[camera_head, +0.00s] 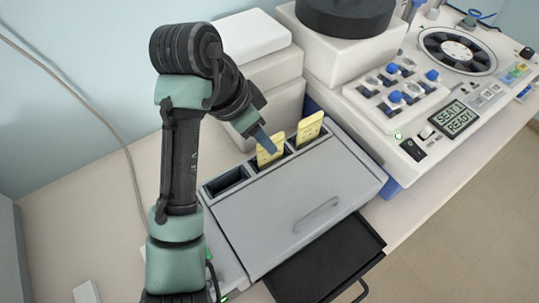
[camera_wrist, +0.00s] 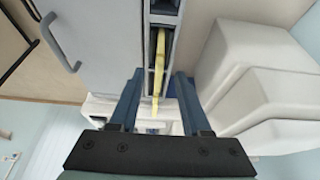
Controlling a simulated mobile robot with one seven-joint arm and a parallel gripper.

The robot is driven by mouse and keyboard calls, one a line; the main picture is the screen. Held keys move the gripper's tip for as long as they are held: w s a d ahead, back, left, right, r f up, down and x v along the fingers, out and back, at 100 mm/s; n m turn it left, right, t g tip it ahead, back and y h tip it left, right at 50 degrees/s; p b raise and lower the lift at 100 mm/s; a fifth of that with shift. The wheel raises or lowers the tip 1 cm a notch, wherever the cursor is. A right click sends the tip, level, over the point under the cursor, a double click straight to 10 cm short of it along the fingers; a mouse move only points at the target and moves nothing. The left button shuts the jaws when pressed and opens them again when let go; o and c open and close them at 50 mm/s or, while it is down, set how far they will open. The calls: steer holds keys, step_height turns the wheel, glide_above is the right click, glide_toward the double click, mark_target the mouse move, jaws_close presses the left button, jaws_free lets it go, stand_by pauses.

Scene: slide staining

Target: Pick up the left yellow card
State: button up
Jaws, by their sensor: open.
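The left yellow card (camera_head: 268,155) stands upright in the middle slot of the grey box (camera_head: 290,200). The right yellow card (camera_head: 310,128) stands in the slot to its right. My gripper (camera_head: 262,143) is open at the left card's upper part and partly covers it in the head view. In the wrist view my gripper (camera_wrist: 159,76) has its two blue fingers spread, one on each side of a yellow card (camera_wrist: 160,55), with gaps on both sides. The cards overlap there, so I cannot tell them apart well.
An empty dark slot (camera_head: 226,180) is at the left end of the row. A white machine (camera_head: 262,75) stands close behind the slots. A staining device with blue-capped bottles (camera_head: 396,97) is at the right. A black tray (camera_head: 325,262) juts out in front.

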mark_target(270, 155)
steer(key=shift+p+x, duration=0.6)
steer(key=shift+x, duration=2.1)
steer(key=shift+s, duration=0.1)
jaws_close()
